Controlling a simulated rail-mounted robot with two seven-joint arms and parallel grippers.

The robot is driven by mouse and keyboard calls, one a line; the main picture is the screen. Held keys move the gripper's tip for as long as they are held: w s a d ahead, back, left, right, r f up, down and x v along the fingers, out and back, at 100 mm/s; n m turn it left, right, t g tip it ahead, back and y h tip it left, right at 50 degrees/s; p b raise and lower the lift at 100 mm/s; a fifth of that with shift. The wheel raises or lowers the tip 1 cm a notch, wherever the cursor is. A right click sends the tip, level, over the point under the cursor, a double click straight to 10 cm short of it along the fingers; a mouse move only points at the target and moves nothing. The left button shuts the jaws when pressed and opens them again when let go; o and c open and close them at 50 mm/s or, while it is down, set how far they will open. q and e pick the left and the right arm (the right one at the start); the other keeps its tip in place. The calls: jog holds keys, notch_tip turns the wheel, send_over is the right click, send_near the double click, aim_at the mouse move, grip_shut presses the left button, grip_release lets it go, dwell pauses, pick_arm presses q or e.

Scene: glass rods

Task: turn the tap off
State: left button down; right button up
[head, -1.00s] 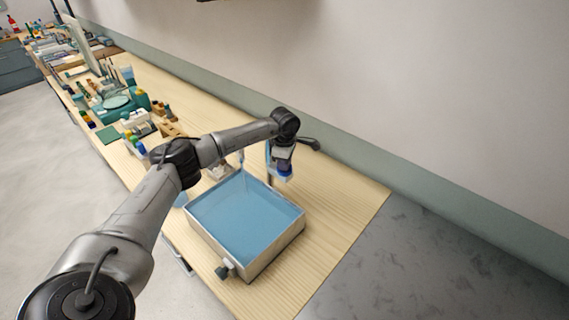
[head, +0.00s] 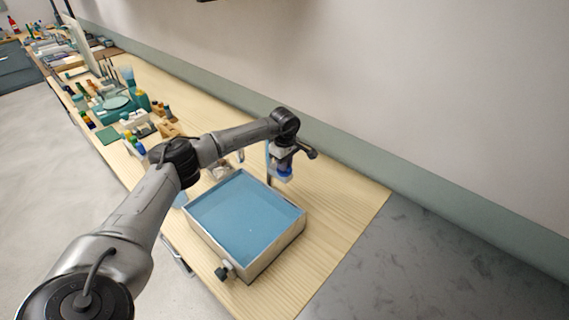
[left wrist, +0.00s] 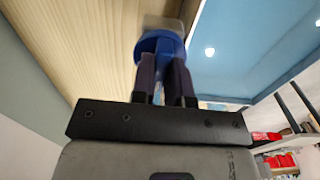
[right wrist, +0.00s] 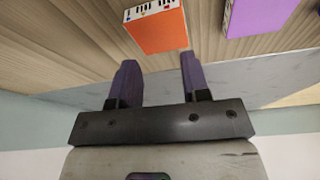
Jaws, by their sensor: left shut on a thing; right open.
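A blue tap knob (left wrist: 160,45) sits between the fingers of my left gripper (left wrist: 163,62) in the left wrist view. The fingers are shut on its rim. In the head view the blue of the knob (head: 284,171) shows under my left wrist, behind the basin's far edge. The tap's spout is mostly hidden by my left arm. A square basin (head: 215,247) with blue water stands in front of it. My right gripper (right wrist: 157,72) is open and empty in the right wrist view; it does not show in the head view.
The wooden bench (head: 335,205) is clear right of the basin. A dark fitting (head: 225,271) sticks out of the basin's near wall. Bottles and a green scale (head: 115,103) crowd the bench at left. An orange box (right wrist: 157,30) and a purple box (right wrist: 258,15) lie beyond my right gripper.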

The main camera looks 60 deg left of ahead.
pick_arm(q)
jog(key=c, duration=1.1)
grip_release()
pick_arm(e)
jog(key=shift+d, duration=0.15)
pick_arm(q)
jog(key=shift+r, duration=0.1)
notch_tip(320, 180, up, 14)
jog(key=shift+f+b, duration=0.15)
jog(key=shift+b, duration=0.25)
pick_arm(e)
jog(key=shift+f, duration=0.35)
